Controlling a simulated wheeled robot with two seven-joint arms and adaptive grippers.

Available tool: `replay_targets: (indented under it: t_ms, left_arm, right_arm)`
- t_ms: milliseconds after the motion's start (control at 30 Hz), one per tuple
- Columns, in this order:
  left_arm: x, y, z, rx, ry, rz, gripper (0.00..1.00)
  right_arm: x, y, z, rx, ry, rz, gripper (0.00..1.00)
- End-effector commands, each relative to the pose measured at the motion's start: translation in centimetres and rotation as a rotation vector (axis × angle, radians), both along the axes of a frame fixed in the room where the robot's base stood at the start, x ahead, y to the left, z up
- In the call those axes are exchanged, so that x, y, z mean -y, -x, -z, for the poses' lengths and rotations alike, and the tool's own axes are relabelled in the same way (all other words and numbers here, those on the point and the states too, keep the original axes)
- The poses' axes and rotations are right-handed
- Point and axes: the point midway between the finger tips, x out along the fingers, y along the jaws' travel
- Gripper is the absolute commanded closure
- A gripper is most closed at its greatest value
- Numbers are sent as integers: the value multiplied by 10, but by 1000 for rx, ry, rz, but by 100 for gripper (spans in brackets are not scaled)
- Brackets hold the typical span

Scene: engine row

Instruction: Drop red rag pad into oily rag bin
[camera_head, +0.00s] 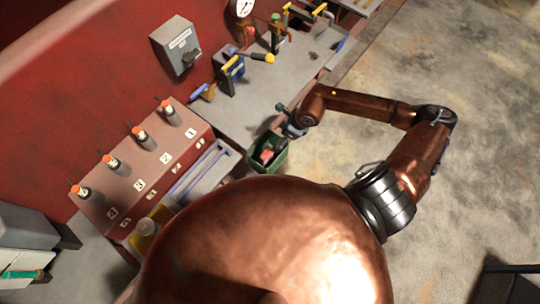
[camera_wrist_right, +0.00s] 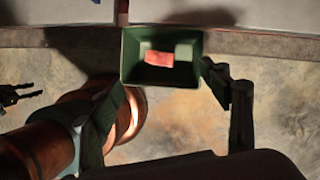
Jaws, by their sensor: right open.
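A red pad (camera_wrist_right: 158,58) lies inside a green open-topped bin (camera_wrist_right: 128,73), between pale pieces in the wrist view. In the head view the red pad (camera_head: 266,156) shows in the green bin (camera_head: 281,160) at the bench's front edge. No label on the bin is readable. My right gripper (camera_head: 288,119) is open beside the bin, just to its upper right. In the wrist view its fingers stand apart on either side of the bin's near part, with no pad between them. Whether they touch the bin cannot be told. My left gripper is not seen.
A sloped box (camera_head: 150,165) with several orange-topped pieces stands left of the bin. A grey switch box (camera_head: 175,46) is on the red wall. Open floor lies to the right.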

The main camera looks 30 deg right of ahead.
Motion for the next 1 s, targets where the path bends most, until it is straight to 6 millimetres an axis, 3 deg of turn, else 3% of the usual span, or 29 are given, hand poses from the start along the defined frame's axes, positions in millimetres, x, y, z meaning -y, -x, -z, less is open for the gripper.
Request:
replay_targets:
  t_ms: [100, 333, 900, 1000]
  left_arm:
    - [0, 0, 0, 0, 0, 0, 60]
    - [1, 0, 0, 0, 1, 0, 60]
    - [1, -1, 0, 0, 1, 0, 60]
    - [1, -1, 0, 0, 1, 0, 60]
  right_arm:
    - [7, 8, -22, 0, 3, -1, 30]
    - [14, 15, -47, 0, 1, 1, 30]
    - [14, 17, -52, -1, -1, 1, 30]
    - [4, 17, -53, 2, -32, 1, 30]
